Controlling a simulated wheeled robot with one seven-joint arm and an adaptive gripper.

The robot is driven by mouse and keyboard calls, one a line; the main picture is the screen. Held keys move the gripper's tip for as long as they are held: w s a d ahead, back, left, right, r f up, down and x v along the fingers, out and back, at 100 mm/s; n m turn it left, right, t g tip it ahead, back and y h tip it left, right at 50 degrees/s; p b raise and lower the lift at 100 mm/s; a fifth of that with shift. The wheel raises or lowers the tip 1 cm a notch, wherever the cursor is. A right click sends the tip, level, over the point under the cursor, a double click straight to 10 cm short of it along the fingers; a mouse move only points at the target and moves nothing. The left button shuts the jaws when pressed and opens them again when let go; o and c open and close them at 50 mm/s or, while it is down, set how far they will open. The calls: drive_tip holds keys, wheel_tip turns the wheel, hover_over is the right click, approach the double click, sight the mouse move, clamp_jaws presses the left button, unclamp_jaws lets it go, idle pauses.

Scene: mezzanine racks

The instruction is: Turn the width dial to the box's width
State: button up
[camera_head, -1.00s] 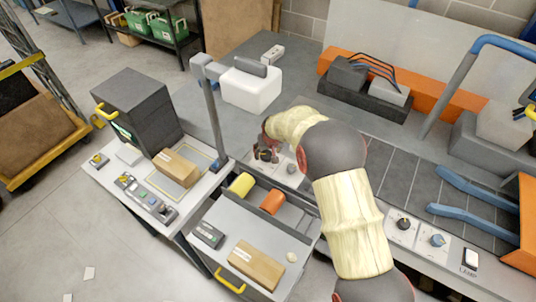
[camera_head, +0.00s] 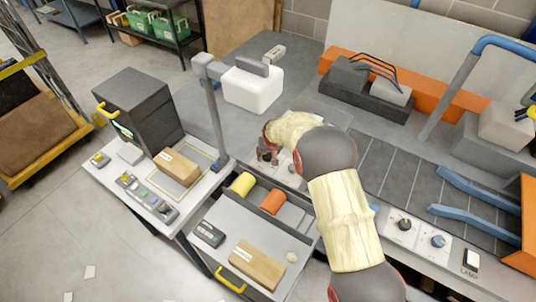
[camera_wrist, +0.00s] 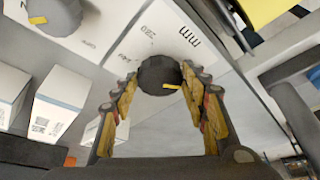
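The width dial, a dark round knob with a yellow pointer (camera_wrist: 157,74), sits on a white plate marked "mm" and "220" in the wrist view. Its pointer faces right and slightly down. My gripper (camera_wrist: 163,76) has its fingers either side of the knob, tips close to its sides; I see no clear grip on it. In the head view my gripper (camera_head: 266,157) is low over the white dial plates beside the conveyor, its fingertips partly hidden. A brown box (camera_head: 177,167) lies inside a yellow outline on the left bench.
A second knob (camera_wrist: 52,14) stands on a neighbouring plate. A grey post (camera_head: 214,115) rises left of my gripper, and yellow (camera_head: 242,184) and orange (camera_head: 273,202) rolls lie in front. More dials (camera_head: 404,224) and a lamp switch (camera_head: 471,259) are at right.

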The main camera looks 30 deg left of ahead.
drive_tip(key=c, duration=0.6)
drive_tip(key=shift+a+f+m+b, duration=0.1)
drive_tip(key=shift+m+b, duration=0.3)
drive_tip(key=shift+b, duration=0.2)
drive_tip(key=m+b, duration=0.2)
drive_tip(key=m+t+h+b, duration=0.1)
drive_tip(key=b, duration=0.2)
drive_tip(key=shift+a+f+m+b, duration=0.1)
drive_tip(key=shift+f+m+b, duration=0.1)
drive_tip(key=shift+m+b, duration=0.2)
drive_tip(key=m+h+b, duration=0.1)
drive_tip(key=m+b, duration=0.2)
drive_tip(key=shift+a+r+h+b, duration=0.1)
drive_tip(key=shift+r+h+b, duration=0.05)
drive_tip(key=shift+h+b, duration=0.25)
drive_tip(key=shift+r+m+h+b, duration=0.15)
drive_tip(key=shift+m+h+b, duration=0.6)
drive_tip(key=shift+m, duration=1.35)
drive_tip(key=o, duration=1.1)
